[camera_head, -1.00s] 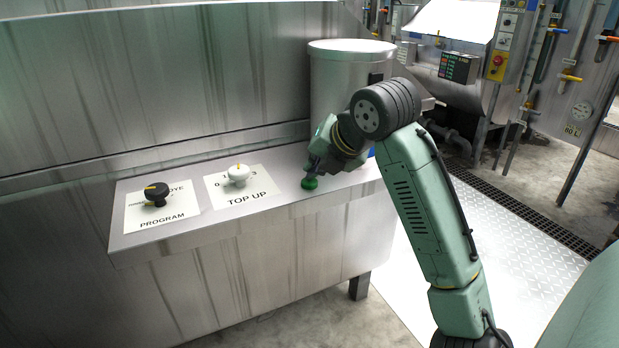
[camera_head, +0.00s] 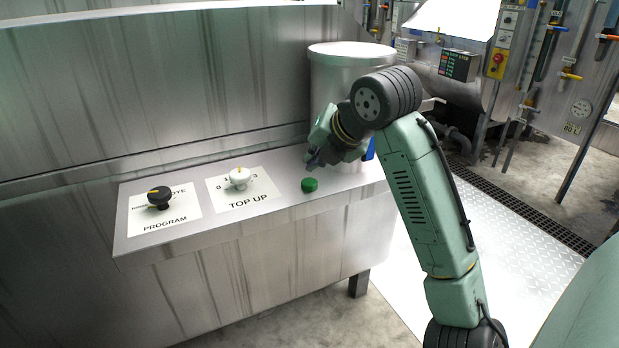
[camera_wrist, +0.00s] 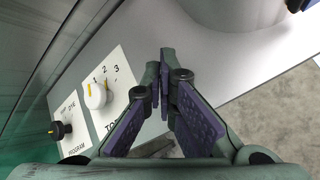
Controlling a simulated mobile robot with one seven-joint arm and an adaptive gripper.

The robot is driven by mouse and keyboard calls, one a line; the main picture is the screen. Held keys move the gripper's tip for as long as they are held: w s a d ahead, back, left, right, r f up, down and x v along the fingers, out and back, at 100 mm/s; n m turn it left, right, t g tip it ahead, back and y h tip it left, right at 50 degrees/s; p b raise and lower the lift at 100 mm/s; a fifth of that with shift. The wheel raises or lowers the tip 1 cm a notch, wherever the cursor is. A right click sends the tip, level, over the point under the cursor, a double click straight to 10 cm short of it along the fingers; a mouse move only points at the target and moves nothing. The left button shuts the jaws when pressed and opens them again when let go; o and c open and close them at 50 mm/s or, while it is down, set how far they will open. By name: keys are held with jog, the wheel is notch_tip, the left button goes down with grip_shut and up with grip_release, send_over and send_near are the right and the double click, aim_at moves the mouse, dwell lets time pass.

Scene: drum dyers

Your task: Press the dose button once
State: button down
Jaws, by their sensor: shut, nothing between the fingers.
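A round green button (camera_head: 310,185) stands on the steel ledge (camera_head: 270,210), to the right of the TOP UP plate; I see no label on it. My gripper (camera_head: 312,162) is just above and behind the button in the head view, with a visible gap between them. The fingers are closed together with nothing between them, as the wrist view (camera_wrist: 163,80) also shows. I cannot make out the button in the wrist view.
A white TOP UP knob (camera_head: 239,177) and a black PROGRAM knob (camera_head: 158,196) stand on the ledge to the left. A steel drum (camera_head: 335,85) stands behind my gripper. A steel wall (camera_head: 150,90) rises behind the ledge.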

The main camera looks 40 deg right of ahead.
aim_at(314, 181)
notch_tip(314, 181, up, 4)
jog(key=p, duration=0.2)
jog(key=shift+r+p, duration=0.1)
jog(key=shift+p, duration=0.2)
dwell(0.6)
